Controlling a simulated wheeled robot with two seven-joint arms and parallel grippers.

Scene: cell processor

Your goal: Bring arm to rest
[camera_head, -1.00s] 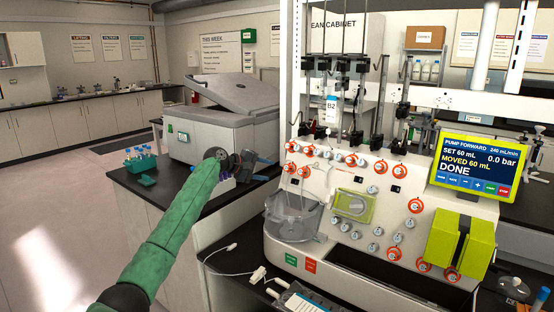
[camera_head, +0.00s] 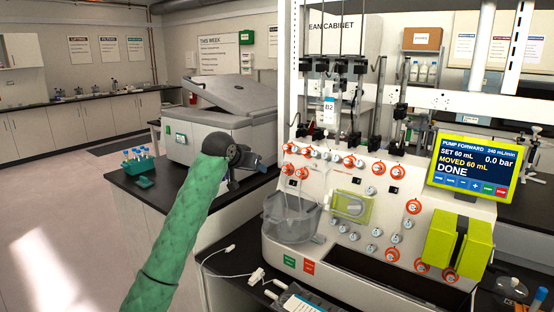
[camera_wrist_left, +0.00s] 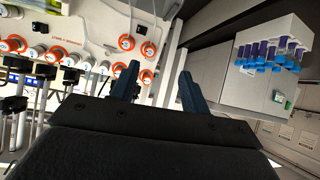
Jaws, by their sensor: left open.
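My left arm (camera_head: 186,225), in a green sleeve, reaches in from the lower left of the head view. Its dark gripper (camera_head: 262,163) is above the black bench, in front of the grey lidded machine and left of the cell processor (camera_head: 340,210). In the left wrist view the two blue fingers of my left gripper (camera_wrist_left: 157,88) are apart, with nothing between them. My right gripper is not in view.
A rack of blue-capped tubes (camera_head: 138,162) stands on the bench left of the grey machine (camera_head: 225,130). The processor has orange-ringed knobs, a clear bowl (camera_head: 292,217) and a screen (camera_head: 473,166) reading DONE. In the wrist view, tubes (camera_wrist_left: 272,52) show at upper right.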

